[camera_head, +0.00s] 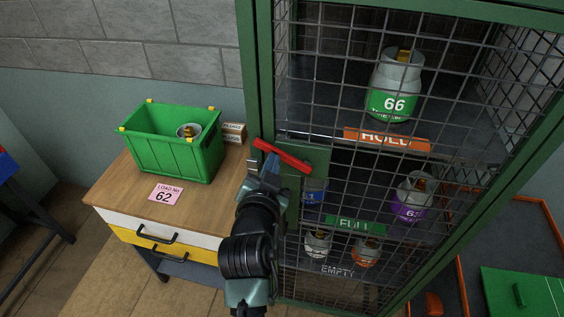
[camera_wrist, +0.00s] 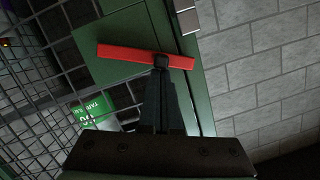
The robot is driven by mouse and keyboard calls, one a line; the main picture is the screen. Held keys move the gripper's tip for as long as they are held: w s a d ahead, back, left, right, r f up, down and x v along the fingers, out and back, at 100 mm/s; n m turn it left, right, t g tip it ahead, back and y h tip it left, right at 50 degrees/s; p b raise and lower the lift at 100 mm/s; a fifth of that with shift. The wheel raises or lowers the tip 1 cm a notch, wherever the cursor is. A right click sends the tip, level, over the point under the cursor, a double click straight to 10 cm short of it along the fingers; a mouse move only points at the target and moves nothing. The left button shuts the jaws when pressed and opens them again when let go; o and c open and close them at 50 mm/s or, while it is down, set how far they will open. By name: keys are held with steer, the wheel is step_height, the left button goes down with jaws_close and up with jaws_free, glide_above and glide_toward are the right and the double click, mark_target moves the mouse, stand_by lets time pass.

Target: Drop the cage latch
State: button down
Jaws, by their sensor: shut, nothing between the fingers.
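The cage latch (camera_head: 284,157) is a red bar on a green plate at the left edge of the mesh cage door. In the head view it slants, its left end higher than its right. It also shows in the wrist view (camera_wrist: 125,52), lying across the plate. My gripper (camera_head: 270,168) is shut and empty, its fingertips at the latch. In the wrist view the fingertips (camera_wrist: 162,68) meet or overlap the bar right of its middle, near a dark knob. I cannot tell whether they touch it. The cage door (camera_head: 345,150) looks closed.
Inside the cage stand several gas canisters, one green and white marked 66 (camera_head: 396,88) on the upper shelf. A wooden-topped cabinet (camera_head: 120,190) to the left holds a green crate (camera_head: 170,155) and a pink card (camera_head: 166,193). My arm passes between cabinet and cage.

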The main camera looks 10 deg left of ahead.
steer(key=shift+a+f+n+h+b, duration=0.4)
steer(key=shift+a+f+n+b, duration=0.1)
steer(key=shift+f+n+b, duration=0.45)
steer(key=shift+a+f+n+h+b, duration=0.45)
steer(key=shift+f+n+b, duration=0.25)
steer(key=shift+n+b, duration=0.35)
steer(key=s+r, duration=0.6)
steer(key=s, duration=0.3)
steer(key=shift+s+r, duration=0.2)
steer(key=shift+s, duration=0.1)
steer(key=shift+a, duration=0.15)
